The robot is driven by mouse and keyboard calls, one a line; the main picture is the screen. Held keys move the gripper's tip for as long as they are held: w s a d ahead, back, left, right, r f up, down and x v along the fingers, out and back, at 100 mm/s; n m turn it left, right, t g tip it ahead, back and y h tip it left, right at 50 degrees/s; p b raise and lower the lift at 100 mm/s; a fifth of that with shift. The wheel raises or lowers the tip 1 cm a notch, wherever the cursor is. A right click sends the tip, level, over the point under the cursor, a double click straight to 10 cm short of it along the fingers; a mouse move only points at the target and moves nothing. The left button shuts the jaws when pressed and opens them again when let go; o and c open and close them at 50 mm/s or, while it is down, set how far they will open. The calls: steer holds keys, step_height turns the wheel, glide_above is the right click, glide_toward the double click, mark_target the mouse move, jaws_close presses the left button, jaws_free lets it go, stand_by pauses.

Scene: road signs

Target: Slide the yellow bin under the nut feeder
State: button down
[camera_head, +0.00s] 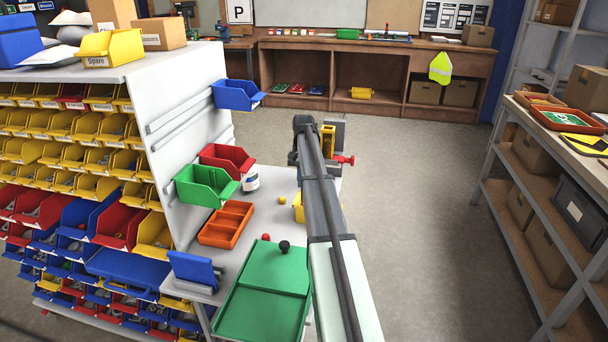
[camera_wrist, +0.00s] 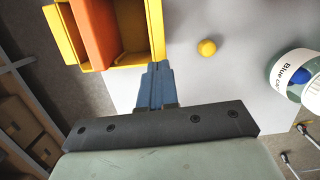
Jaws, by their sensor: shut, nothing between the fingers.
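The yellow bin (camera_wrist: 156,28) is at the top left of the wrist view, cut off by the frame. An orange-brown strip shows across it. In the head view a small yellow part of it (camera_head: 298,208) shows at the left edge of my arm, which hides the rest. My gripper (camera_wrist: 156,68) is shut and empty, its blue fingertips close to the bin's near edge; I cannot tell if they touch. In the head view my arm hides the fingers. A yellow upright part (camera_head: 328,140) with a grey block and red knob stands beyond; I cannot tell if it is the nut feeder.
A yellow ball (camera_wrist: 207,47) and a white jar (camera_wrist: 296,76) lie right of the fingers. On the bench are an orange divided tray (camera_head: 226,224), a green tray (camera_head: 262,312), and red and black balls. Green (camera_head: 204,186) and red bins line the rack's side.

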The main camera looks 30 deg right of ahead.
mark_target(299, 196)
steer(key=s+a, duration=0.1)
steer(key=s+a+f, duration=0.1)
steer(key=s, duration=0.1)
steer(key=shift+a, duration=0.4)
steer(key=shift+f, duration=0.3)
steer(key=shift+f, duration=0.1)
